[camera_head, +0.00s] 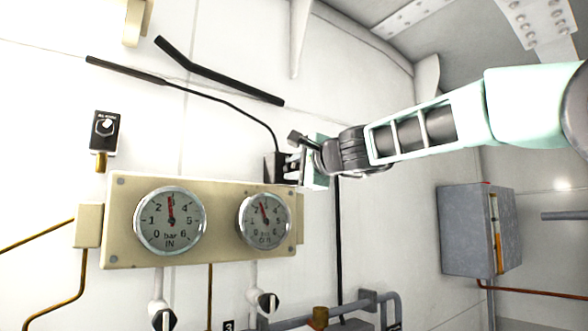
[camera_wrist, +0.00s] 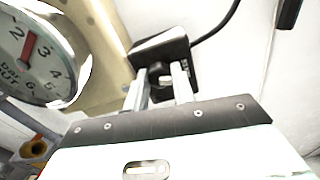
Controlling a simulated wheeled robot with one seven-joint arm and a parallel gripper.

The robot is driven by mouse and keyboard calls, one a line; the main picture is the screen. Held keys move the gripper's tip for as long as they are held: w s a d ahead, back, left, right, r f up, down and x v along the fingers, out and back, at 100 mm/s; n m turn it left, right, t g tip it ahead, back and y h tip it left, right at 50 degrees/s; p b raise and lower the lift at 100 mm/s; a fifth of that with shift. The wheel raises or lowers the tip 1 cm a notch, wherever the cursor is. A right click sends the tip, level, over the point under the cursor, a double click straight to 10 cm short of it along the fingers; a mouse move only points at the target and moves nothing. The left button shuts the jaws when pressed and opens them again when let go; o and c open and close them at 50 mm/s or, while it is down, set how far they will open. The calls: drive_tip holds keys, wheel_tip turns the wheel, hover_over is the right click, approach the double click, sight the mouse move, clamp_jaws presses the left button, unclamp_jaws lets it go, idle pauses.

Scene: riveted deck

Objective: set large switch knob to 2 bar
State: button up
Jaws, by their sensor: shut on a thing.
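A black switch box (camera_head: 275,165) is on the white wall just above the right end of the gauge panel. It also shows in the wrist view (camera_wrist: 165,50), with a dark knob (camera_wrist: 160,72) on its front. My gripper (camera_head: 296,168) reaches in from the right, and in the wrist view its two fingers (camera_wrist: 162,88) are shut on the knob, one on each side. The knob is partly hidden by the fingers and its mark cannot be read. The right gauge (camera_head: 264,219) has a red needle, which in the wrist view (camera_wrist: 32,55) stands between 2 and 3.
The beige gauge panel (camera_head: 120,225) lies close below my gripper. The left gauge (camera_head: 171,221) reads about 3. A smaller black switch (camera_head: 104,128) is at far left. Two black-handled valves hang below. A grey box (camera_head: 468,230) is on the right wall.

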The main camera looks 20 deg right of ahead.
drive_tip(key=shift+f+m, duration=0.1)
drive_tip(key=shift+m, duration=0.9)
drive_tip(key=o, duration=1)
drive_tip(key=b+v, duration=0.9)
drive_tip(key=v, duration=0.8)
drive_tip(key=shift+s+b, duration=0.2)
drive_tip(key=shift+b, duration=0.1)
